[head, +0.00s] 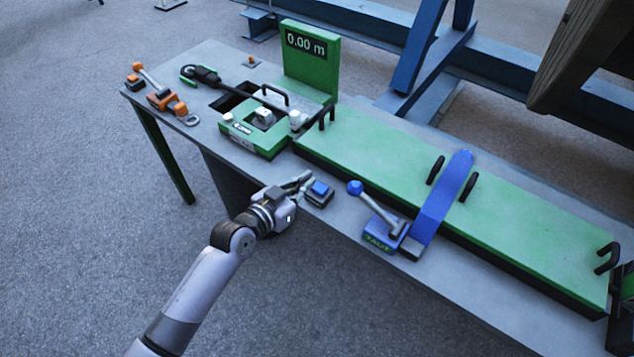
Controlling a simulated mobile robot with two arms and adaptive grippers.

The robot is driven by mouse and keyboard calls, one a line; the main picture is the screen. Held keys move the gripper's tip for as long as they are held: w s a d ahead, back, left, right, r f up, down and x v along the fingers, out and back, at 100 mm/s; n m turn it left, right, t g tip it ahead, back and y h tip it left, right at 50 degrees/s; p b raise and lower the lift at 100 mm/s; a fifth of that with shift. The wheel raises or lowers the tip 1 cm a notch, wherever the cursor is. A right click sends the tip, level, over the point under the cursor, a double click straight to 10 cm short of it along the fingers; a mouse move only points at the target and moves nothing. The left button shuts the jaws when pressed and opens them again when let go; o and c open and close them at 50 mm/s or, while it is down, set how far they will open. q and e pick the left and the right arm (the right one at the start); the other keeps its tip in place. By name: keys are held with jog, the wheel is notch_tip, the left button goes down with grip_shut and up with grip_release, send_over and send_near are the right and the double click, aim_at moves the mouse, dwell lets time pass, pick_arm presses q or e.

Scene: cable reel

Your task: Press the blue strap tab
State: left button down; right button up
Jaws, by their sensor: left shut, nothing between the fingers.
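A small dark block with a blue top (319,189) sits near the front edge of the table. My left gripper (304,181) is shut and empty, with its fingertips just left of this block; I cannot tell whether they touch it. To the right, a blue strap (441,202) lies across the green bed. At its near end is a blue base (382,236) with a label that seems to read TAUT, and a grey lever with a blue ball knob (355,187). My right gripper is not in view.
A green counter unit (255,129) stands on the table (227,62) below a green display (310,62) reading 0.00 m. An orange lever clamp (163,99) is at the far left. Black hoops stand along the green bed (380,150). A blue steel frame (418,45) is behind.

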aim_at(318, 192)
pick_arm(q)
jog(key=x, duration=0.5)
jog(key=shift+f, duration=0.2)
notch_tip(318, 192, down, 3)
jog(key=shift+r, duration=0.2)
jog(key=shift+a+f, duration=0.1)
jog(key=shift+f, duration=0.4)
